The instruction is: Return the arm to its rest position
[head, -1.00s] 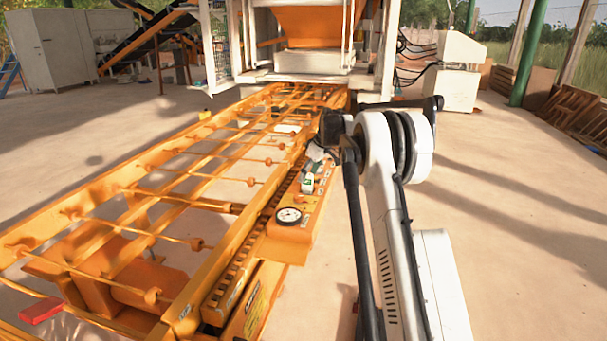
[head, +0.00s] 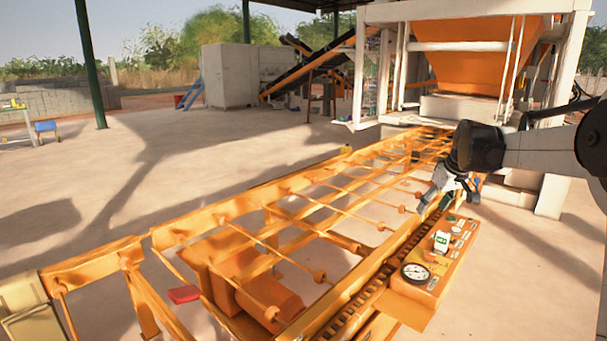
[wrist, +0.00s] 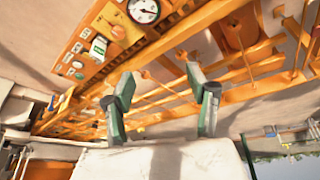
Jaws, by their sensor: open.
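My gripper (head: 450,190) hangs at the end of my white arm above the right side of the orange conveyor frame (head: 215,207), near the control panel. In the wrist view my gripper (wrist: 160,92) shows two green-tipped fingers spread apart with nothing between them. The orange control panel (head: 408,296) has a round gauge (head: 415,273) and a small white-and-green item (head: 441,241) on it. The fingers look clear of the panel.
The white press frame with its orange hopper (head: 478,60) stands behind my gripper. A red block (head: 184,294) lies by the conveyor's left side. A white cabinet (head: 229,76) and a green post (head: 90,65) stand farther back. The floor on the left is open.

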